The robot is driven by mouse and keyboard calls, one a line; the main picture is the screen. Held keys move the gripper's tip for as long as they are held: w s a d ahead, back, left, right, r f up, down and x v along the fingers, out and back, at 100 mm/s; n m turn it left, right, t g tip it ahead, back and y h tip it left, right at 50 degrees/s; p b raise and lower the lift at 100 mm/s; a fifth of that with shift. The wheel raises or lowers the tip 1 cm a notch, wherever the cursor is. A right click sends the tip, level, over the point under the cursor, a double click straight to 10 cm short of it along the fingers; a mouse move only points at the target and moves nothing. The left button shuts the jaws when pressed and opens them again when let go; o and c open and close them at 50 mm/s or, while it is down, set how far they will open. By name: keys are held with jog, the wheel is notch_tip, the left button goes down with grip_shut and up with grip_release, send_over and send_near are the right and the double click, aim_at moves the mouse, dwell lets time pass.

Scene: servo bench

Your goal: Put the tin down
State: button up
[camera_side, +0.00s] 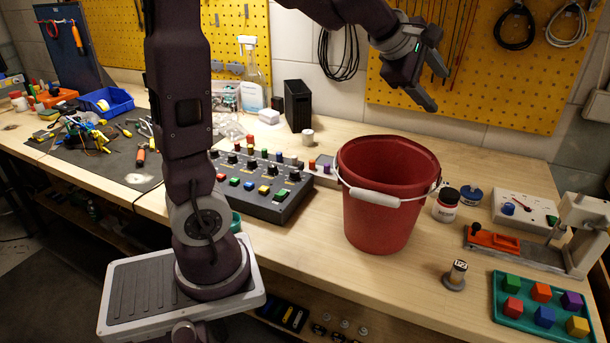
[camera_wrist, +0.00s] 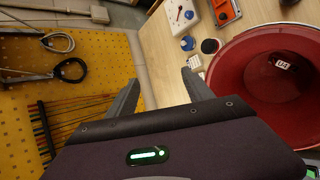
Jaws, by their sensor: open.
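My gripper (camera_side: 432,88) is raised above the bench, up and to the right of the red bucket (camera_side: 376,226). In the wrist view its two fingers (camera_wrist: 162,80) are spread, with nothing between them. Nothing in view is clearly a tin. A small dark object with a white label (camera_wrist: 282,64) shows inside the bucket in the wrist view; I cannot tell what it is. A dark-lidded jar with a red and white label (camera_side: 446,206) and a low blue-topped container (camera_side: 470,196) stand right of the bucket.
A button panel (camera_side: 262,188) sits left of the bucket. A teal tray of coloured blocks (camera_side: 497,312), an orange fixture (camera_side: 493,241) and a white meter box (camera_side: 522,208) fill the right. The yellow pegboard (camera_side: 480,90) stands behind.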

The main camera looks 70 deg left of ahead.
jog(key=s+d+f+m+g+h, duration=0.1)
jog(key=s+d+m+g+h, duration=0.15)
jog(key=s+d+m, duration=1.3)
jog(key=s+a+f+m+g, duration=0.1)
jog(key=s+f+m, duration=0.2)
jog(key=s, duration=0.4)
jog(key=s+a+f+m+g+y, duration=0.1)
jog(key=s+a+f+m, duration=0.1)
jog(key=s+m, duration=0.3)
jog(key=s+f, duration=0.1)
jog(key=s, duration=0.1)
jog(key=shift+s+f, duration=0.15)
jog(key=shift+s, duration=0.2)
